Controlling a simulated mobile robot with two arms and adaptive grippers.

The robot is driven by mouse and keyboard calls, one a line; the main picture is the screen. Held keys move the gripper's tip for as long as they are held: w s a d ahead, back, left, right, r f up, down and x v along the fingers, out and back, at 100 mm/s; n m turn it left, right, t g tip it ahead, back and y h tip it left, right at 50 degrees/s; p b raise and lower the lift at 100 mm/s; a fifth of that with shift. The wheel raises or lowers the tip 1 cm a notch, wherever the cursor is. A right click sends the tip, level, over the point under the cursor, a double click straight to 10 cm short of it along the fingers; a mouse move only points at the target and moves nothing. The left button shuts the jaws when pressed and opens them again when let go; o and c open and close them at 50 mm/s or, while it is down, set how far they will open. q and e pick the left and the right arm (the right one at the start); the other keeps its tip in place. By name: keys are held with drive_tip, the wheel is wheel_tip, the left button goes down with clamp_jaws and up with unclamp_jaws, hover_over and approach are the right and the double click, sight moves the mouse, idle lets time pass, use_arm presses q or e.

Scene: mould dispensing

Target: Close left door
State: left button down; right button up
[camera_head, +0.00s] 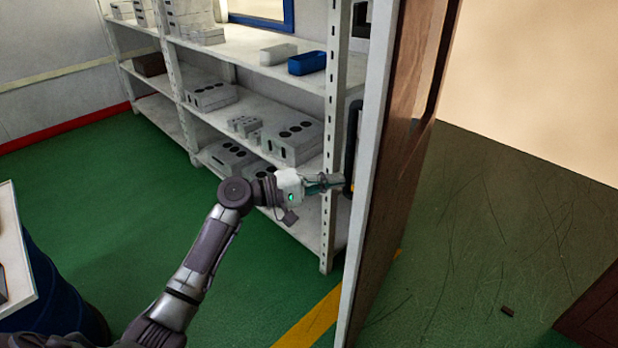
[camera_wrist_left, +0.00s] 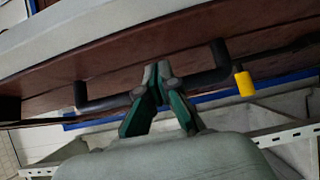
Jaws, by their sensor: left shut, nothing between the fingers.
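The left door (camera_head: 398,150) stands open, seen nearly edge-on, with a white edge and a brown face. Its black handle (camera_head: 350,145) is on the side facing the shelf and is partly hidden by the door edge. In the left wrist view the handle (camera_wrist_left: 205,77) is a black bar with bent ends, across the brown door panel (camera_wrist_left: 125,75). My left gripper (camera_head: 338,182) is at the handle. Its green-sided fingers (camera_wrist_left: 157,80) are shut together at the middle of the bar, overlapping it; I cannot tell whether they touch it. My right gripper is out of view.
A white metal shelf (camera_head: 328,225) with grey boxes and a blue bin (camera_head: 307,63) stands close behind my left gripper. A yellow piece (camera_wrist_left: 244,83) is beside the handle's right end. A dark brown panel (camera_head: 597,318) is at lower right. Green floor (camera_head: 480,240) right of the door is mostly clear.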

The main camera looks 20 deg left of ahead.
use_arm(q)
drive_tip(key=shift+s+d+p, duration=0.15)
drive_tip(key=shift+d+p, duration=0.05)
drive_tip(key=shift+d, duration=0.6)
drive_tip(key=shift+s+d+p, duration=0.15)
drive_tip(key=shift+d+p, duration=0.05)
drive_tip(key=shift+d, duration=0.55)
